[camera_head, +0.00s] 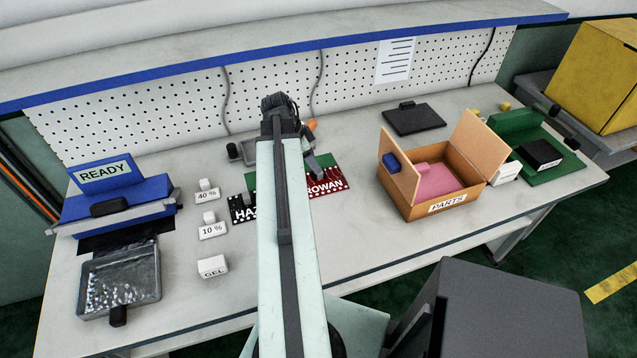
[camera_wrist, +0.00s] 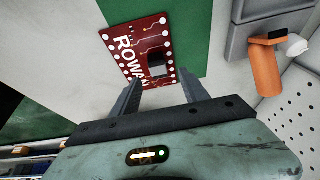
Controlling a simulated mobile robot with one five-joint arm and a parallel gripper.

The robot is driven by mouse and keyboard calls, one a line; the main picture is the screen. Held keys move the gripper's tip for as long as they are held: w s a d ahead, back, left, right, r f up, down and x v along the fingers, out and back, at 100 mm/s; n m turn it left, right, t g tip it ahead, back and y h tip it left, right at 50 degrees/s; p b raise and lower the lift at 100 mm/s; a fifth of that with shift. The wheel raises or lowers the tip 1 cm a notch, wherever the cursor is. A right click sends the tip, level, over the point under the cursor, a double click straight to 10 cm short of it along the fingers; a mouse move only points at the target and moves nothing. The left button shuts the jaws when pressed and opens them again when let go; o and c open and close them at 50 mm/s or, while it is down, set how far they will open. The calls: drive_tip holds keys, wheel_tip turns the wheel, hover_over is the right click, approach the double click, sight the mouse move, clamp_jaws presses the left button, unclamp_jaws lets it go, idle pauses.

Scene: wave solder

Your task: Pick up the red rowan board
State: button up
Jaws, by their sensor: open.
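The red board (camera_head: 334,186) marked ROWAN lies flat on the bench, partly hidden behind my arm in the head view. In the wrist view the whole red board (camera_wrist: 128,42) shows, with white lettering, white dots along its edges and a dark chip. My gripper (camera_wrist: 161,84) is open and empty. In the wrist view its fingers reach toward the board's near edge, with the chip end lying between and beyond the tips. I cannot tell the height of the fingers above it. In the head view the gripper is largely hidden by my arm.
A black board (camera_head: 241,209) lies left of my arm. A green surface (camera_head: 322,160) lies behind the red board. The PARTS box (camera_head: 447,206) stands right; a GEL block (camera_head: 212,266) is front left.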

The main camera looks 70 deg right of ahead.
drive_tip(key=b+x, duration=0.5)
drive_tip(key=shift+a+f, duration=0.15)
drive_tip(key=shift+f, duration=0.1)
drive_tip(key=shift+r, duration=0.2)
clamp_jaws()
wheel_tip(320, 180, up, 10)
drive_tip(key=p, duration=1)
